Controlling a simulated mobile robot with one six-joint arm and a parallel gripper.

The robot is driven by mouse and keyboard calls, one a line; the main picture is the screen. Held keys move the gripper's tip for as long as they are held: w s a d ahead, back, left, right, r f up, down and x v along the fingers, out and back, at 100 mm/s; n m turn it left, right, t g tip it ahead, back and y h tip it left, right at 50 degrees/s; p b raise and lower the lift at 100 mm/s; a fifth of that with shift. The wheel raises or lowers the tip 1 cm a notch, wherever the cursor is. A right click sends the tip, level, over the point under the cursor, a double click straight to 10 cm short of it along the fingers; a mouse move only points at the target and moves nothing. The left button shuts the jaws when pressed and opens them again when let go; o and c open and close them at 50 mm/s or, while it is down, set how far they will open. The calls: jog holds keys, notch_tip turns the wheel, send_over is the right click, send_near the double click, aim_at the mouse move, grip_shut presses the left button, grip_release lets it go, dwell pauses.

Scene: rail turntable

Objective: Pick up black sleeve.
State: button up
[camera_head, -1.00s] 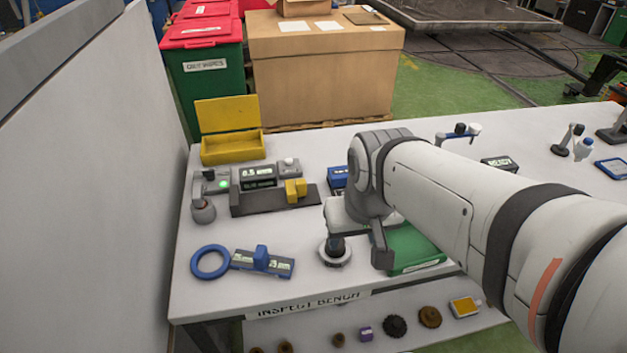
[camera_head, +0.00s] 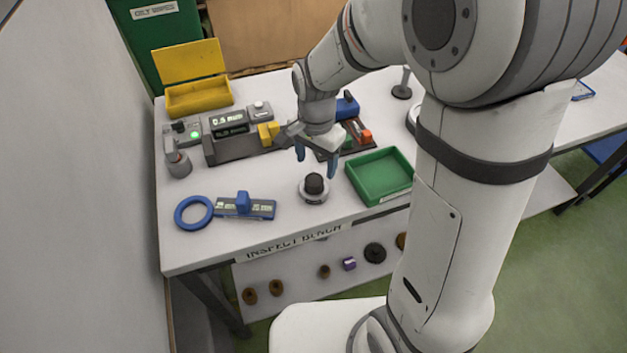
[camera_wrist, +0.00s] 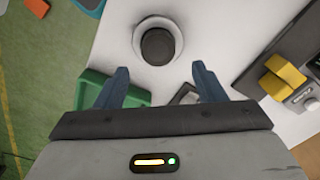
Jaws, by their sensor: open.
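The black sleeve (camera_head: 314,183) stands upright on a round white-grey base on the bench, left of the green tray. In the wrist view the black sleeve (camera_wrist: 157,46) shows from above, at top centre beyond the fingertips. My gripper (camera_head: 317,158) is above the bench, close over and behind the sleeve, with its blue fingers pointing down. In the wrist view my gripper (camera_wrist: 160,82) has its fingers spread wide with nothing between them. The fingers do not touch the sleeve.
The green tray (camera_head: 351,177) is just right of the sleeve. A blue ring (camera_head: 180,222) and a gauge with a blue slider (camera_head: 262,209) lie to the left. A grey measuring device (camera_head: 212,153) with a yellow block is behind left. An open yellow box (camera_head: 171,106) stands farther back.

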aim_at(314, 179)
jog(key=f, duration=0.3)
jog(key=s+f, duration=0.1)
jog(key=shift+a+f+p, duration=0.25)
jog(key=shift+f+p, duration=0.05)
jog(key=shift+p, duration=0.05)
jog(key=shift+w+f, duration=0.1)
jog(key=shift+f, duration=0.4)
jog(key=shift+r, duration=0.1)
jog(key=c, duration=1.2)
jog(key=shift+c, duration=0.2)
